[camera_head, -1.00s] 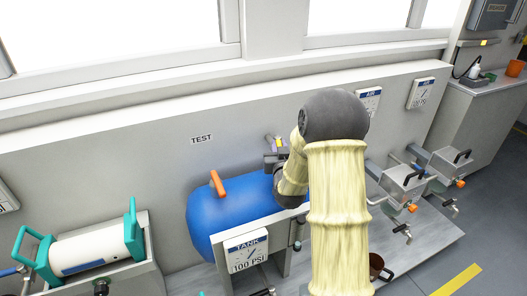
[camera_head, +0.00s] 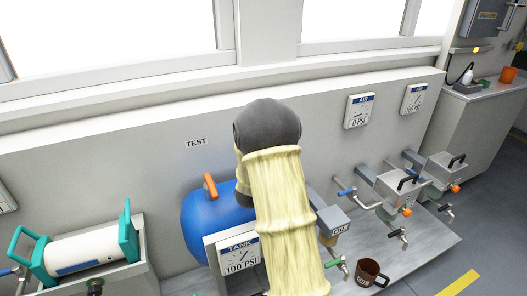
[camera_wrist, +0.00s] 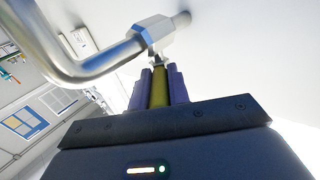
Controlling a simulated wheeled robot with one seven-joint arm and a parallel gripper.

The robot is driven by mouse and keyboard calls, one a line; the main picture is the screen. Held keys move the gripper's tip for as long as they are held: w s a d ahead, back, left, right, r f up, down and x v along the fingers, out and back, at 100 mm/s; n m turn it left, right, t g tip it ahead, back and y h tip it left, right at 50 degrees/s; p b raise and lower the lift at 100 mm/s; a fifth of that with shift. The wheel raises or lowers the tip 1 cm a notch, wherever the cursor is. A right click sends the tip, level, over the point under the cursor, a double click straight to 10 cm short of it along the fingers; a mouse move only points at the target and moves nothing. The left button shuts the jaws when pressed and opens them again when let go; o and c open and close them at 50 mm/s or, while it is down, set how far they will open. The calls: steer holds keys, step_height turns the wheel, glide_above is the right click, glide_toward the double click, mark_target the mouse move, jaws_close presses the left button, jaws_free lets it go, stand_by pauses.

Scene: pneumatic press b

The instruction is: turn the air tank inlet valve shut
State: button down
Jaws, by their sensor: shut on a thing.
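The blue air tank (camera_head: 205,224) lies against the wall, under the TEST label. The inlet valve shows in the wrist view as a metal body (camera_wrist: 154,29) on a bent pipe, with a yellow handle (camera_wrist: 160,92). My gripper (camera_wrist: 160,76) is shut on this handle, a purple finger on each side of it. In the head view my arm hides the gripper, the valve and the right part of the tank. An orange lever (camera_head: 209,186) stands up from the tank's top. The tank gauge (camera_head: 241,258) reads 100 PSI.
A grey box marked OUT (camera_head: 332,222) is right of my arm. A brown mug (camera_head: 367,273) stands on the bench, near metal units with black handles (camera_head: 398,187). A white cylinder with teal ends (camera_head: 88,250) sits at left. An AIR gauge (camera_head: 359,111) reads 0 PSI.

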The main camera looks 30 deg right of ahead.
steer(key=shift+r, duration=0.1)
steer(key=c, duration=1.3)
jaws_free()
steer(key=shift+b+v, duration=2.1)
steer(key=shift+v, duration=6.55)
